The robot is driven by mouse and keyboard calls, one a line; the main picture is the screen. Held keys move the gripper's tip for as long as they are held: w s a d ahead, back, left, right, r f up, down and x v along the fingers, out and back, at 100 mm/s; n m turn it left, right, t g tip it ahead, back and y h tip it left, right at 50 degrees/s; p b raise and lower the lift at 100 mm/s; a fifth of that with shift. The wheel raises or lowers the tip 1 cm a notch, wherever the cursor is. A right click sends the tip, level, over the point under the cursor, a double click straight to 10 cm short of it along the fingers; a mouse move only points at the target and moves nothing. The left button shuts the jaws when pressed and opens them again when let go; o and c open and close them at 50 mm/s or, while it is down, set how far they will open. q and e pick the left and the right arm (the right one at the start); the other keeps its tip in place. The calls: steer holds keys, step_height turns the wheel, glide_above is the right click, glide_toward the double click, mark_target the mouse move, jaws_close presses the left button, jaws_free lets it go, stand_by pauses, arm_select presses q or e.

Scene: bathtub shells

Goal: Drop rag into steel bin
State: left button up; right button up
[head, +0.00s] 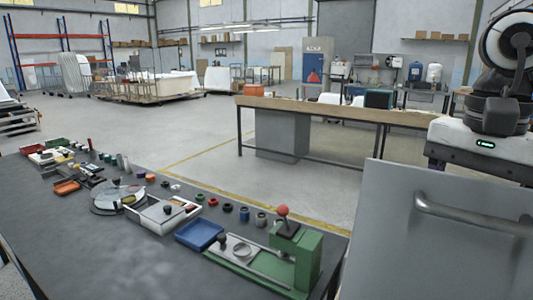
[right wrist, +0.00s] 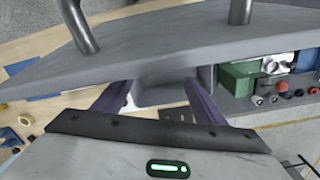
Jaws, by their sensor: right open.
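A grey steel panel with a tubular handle (head: 440,235) fills the lower right of the head view. It also crosses the top of the right wrist view (right wrist: 150,52); I cannot tell if it is the steel bin or its lid. My right gripper (right wrist: 158,95) is open, its two purple fingers apart and reaching to the panel's edge. Nothing is clearly held between them. I cannot identify the rag for sure; a small blue patch (right wrist: 10,137) lies at the left of the right wrist view. My left gripper is not in view.
A dark bench (head: 120,250) at the left holds a green fixture with a red knob (head: 290,240), a blue tray (head: 200,235) and several small parts. A wooden-topped table (head: 330,108) stands behind. Open floor (head: 200,140) lies between them.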

step_height(320, 180, up, 8)
steer(key=shift+r, duration=0.25)
steer(key=shift+f, duration=0.15)
step_height(320, 180, down, 7)
stand_by(1.3)
steer(key=shift+f, duration=0.2)
